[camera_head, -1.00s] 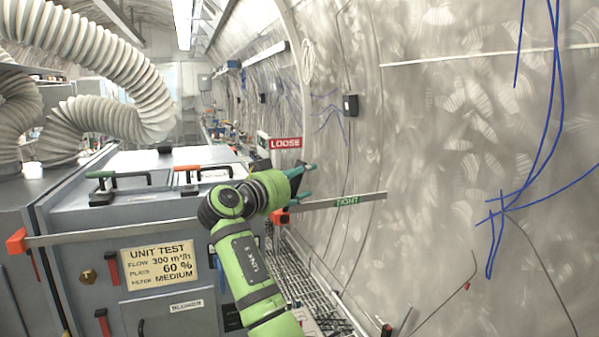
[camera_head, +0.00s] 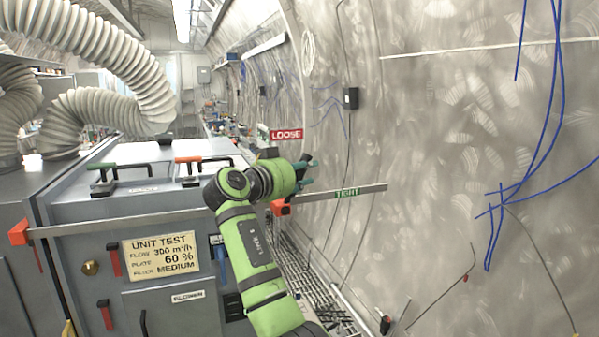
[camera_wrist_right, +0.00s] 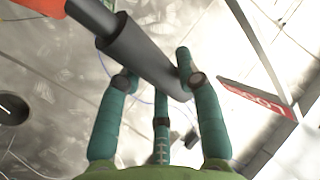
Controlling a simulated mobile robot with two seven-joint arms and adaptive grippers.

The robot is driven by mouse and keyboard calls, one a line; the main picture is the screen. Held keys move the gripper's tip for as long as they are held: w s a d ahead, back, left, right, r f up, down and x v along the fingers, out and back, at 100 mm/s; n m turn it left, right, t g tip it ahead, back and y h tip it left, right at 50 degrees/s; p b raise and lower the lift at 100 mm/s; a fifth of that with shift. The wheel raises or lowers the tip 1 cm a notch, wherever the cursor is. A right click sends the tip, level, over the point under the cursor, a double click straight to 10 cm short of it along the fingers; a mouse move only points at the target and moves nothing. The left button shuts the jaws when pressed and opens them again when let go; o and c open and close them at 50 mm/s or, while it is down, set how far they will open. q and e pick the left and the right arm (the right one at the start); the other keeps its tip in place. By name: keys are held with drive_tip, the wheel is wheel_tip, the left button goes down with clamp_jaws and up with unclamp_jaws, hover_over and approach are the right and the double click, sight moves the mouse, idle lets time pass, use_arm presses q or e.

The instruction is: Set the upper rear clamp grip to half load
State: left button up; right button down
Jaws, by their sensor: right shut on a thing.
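My right gripper (camera_head: 307,172) is beyond the far right corner of the grey unit, above the orange clamp head (camera_head: 280,208) of the long bar. In the right wrist view its teal fingers (camera_wrist_right: 158,80) are closed around a dark grey cylindrical grip (camera_wrist_right: 138,48). An orange-red part (camera_wrist_right: 40,6) shows at the top left there. The grip is hidden or too small to make out in the head view. A red LOOSE sign (camera_head: 286,134) stands above the gripper and a green TIGHT sign (camera_head: 347,193) is below right. My left gripper is not in view.
The grey unit (camera_head: 150,225) carries a green handle (camera_head: 117,165), an orange handle (camera_head: 188,160) and a UNIT TEST plate (camera_head: 160,255). A ribbed white hose (camera_head: 110,50) arches above it. The curved steel wall (camera_head: 460,150) bounds the right, with blue cables (camera_head: 550,130).

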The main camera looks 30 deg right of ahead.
drive_tip(key=shift+s+d+f+m+y, duration=0.1)
drive_tip(key=shift+d+f+m+y, duration=0.25)
drive_tip(key=shift+d+y, duration=0.25)
drive_tip(key=shift+s+d+f+m+g+y+p, duration=0.15)
drive_tip(key=shift+d+f+m+y+p, duration=0.3)
drive_tip(key=shift+y, duration=0.35)
drive_tip(key=shift+s+d+f+m+g+y+p, duration=0.1)
drive_tip(key=shift+d+f+m+y, duration=0.15)
drive_tip(key=shift+d+f+y, duration=0.4)
drive_tip(key=shift+s+d+f+m+g+y+p, duration=0.15)
drive_tip(key=shift+d+f+m+y+p, duration=0.3)
drive_tip(key=shift+y, duration=0.5)
drive_tip(key=shift+a+f, duration=0.1)
drive_tip(key=shift+a, duration=0.05)
drive_tip(key=c, duration=0.8)
unclamp_jaws()
drive_tip(key=v, duration=1.1)
drive_tip(key=shift+s+a, duration=0.2)
drive_tip(key=shift+a, duration=0.15)
